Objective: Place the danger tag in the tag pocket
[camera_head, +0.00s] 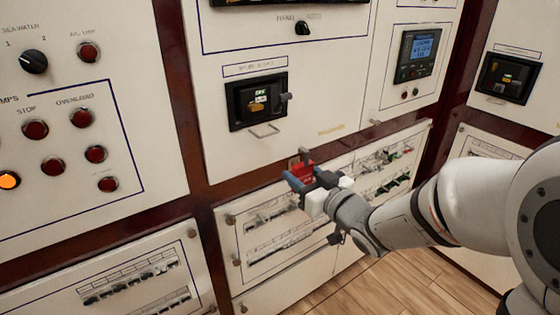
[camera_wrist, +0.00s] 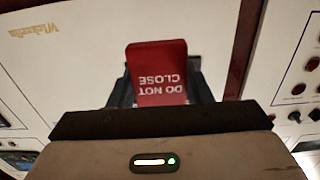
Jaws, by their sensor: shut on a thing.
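The danger tag (camera_head: 303,174) is a small red plate between the dark fingers of my gripper (camera_head: 299,168) in the head view. In the wrist view the danger tag (camera_wrist: 158,72) shows white "DO NOT CLOSE" lettering, upside down in the picture. My gripper is shut on it and holds it in front of the lower panel. A small pale wire-like holder (camera_head: 264,131) sits under the black breaker (camera_head: 258,101), up and left of the tag. It may be the tag pocket; I cannot tell for sure. The tag is apart from it.
A lower panel with breaker rows (camera_head: 270,215) lies behind and below my gripper. A meter with a blue screen (camera_head: 418,54) is at upper right. Left of the tag, a panel carries several red lamps and a black knob (camera_head: 33,61). The wooden floor (camera_head: 400,290) is clear.

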